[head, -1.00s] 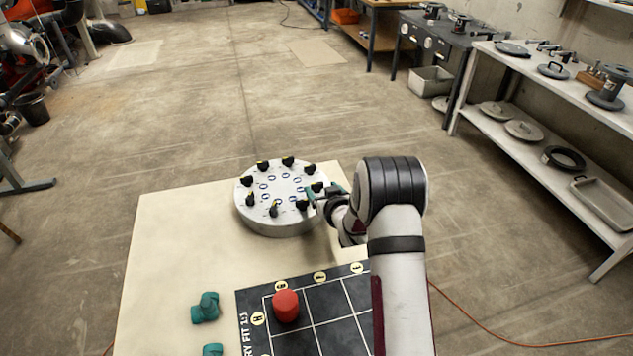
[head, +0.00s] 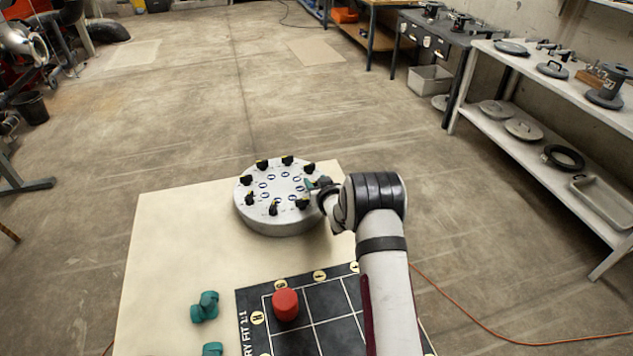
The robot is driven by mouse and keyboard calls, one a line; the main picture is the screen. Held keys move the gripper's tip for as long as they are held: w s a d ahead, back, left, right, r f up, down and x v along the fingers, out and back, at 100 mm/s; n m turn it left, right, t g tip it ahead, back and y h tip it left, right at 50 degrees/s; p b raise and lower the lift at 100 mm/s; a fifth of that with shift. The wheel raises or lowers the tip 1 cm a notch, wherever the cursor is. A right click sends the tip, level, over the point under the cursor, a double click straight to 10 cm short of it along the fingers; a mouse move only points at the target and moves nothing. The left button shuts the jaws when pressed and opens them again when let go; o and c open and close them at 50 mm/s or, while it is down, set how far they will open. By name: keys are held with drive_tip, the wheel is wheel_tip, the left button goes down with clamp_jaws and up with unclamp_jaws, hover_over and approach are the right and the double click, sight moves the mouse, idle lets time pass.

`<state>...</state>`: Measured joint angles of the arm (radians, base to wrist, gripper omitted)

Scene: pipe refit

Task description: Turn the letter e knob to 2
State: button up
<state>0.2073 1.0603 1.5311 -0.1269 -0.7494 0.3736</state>
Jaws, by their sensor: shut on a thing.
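A round light-grey dial block (head: 275,228) stands on the pale table, with several black knobs around its top and a small blue-marked ring by each. The letters and numbers are too small to read, so I cannot tell which knob is letter e. My gripper (head: 314,184) reaches in from the right, over the block's right edge. It is shut on the knob at the right side, which it mostly hides. The free knobs include one at upper right (head: 309,168) and one at lower right (head: 302,203); they stand close to my gripper.
A dark grid board (head: 325,333) lies at the table's front, with a red cylinder (head: 285,304) on it. Teal pipe fittings (head: 205,307) lie left of the board. The table left of the dial block is clear. Shelves stand far off at the right.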

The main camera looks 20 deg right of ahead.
clamp_jaws()
drive_tip(key=shift+m, duration=0.3)
drive_tip(key=m+h, duration=0.3)
drive_tip(key=h, duration=0.1)
drive_tip(key=shift+a+g, duration=0.1)
drive_tip(key=shift+g, duration=0.3)
drive_tip(key=shift+r+m+g+h, duration=0.1)
drive_tip(key=shift+m+g+h, duration=0.9)
drive_tip(key=shift+m+h, duration=1.1)
drive_tip(key=shift+h, duration=0.3)
drive_tip(key=o, duration=1)
unclamp_jaws()
